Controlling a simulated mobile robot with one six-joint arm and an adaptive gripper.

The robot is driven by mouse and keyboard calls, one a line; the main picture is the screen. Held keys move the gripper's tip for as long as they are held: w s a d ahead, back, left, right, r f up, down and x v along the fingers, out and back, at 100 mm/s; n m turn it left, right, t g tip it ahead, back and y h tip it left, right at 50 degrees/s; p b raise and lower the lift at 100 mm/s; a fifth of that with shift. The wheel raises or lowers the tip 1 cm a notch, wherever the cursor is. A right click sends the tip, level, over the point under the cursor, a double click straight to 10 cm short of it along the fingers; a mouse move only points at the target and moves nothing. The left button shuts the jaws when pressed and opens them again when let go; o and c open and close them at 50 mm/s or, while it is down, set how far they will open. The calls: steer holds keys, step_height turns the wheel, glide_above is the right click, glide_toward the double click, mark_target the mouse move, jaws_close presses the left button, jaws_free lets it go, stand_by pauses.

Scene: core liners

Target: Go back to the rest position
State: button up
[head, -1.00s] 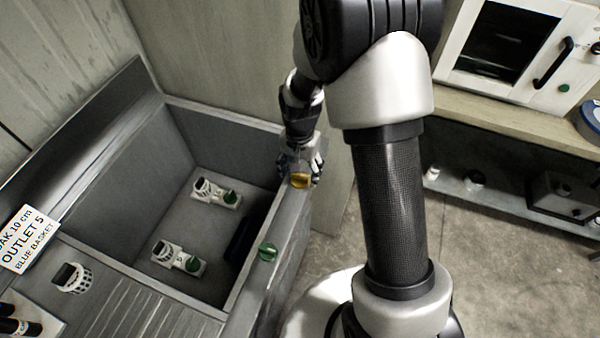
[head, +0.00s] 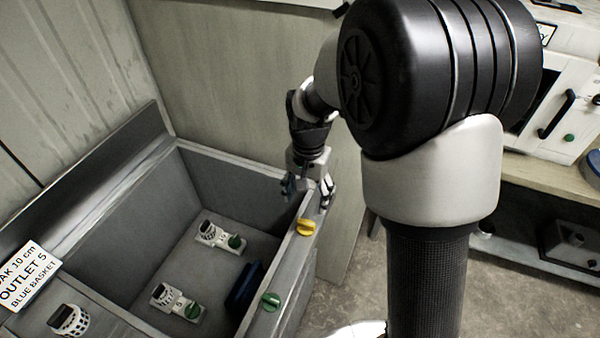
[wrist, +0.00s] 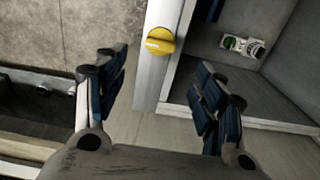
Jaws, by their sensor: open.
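My gripper (head: 309,190) is open and empty. In the head view it hangs above the right rim of the grey sink (head: 285,262), near its far right corner. In the wrist view my gripper (wrist: 160,98) has its fingers spread wide, with the sink's rim and a yellow knob (wrist: 160,41) beyond them. The yellow knob (head: 306,227) is on the rim, just below the gripper in the head view. Nothing is between the fingers.
In the sink are two white fittings with green knobs (head: 221,236) (head: 178,301) and a dark blue item (head: 243,285). A green knob (head: 270,301) is on the right rim. A strainer-like part (head: 68,319) and an outlet sign (head: 23,275) are at left. A bench (head: 550,180) stands right.

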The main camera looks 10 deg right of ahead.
steer(key=s+r+n+t, duration=0.2)
steer(key=s+r+n, duration=0.2)
steer(key=s+r, duration=0.75)
steer(key=s+r+n+t, duration=0.2)
steer(key=s+r+n, duration=0.1)
steer(key=s, duration=0.7)
steer(key=shift+s+d+r+t, duration=0.2)
steer(key=shift+d+r+t, duration=0.15)
steer(key=shift+r, duration=0.3)
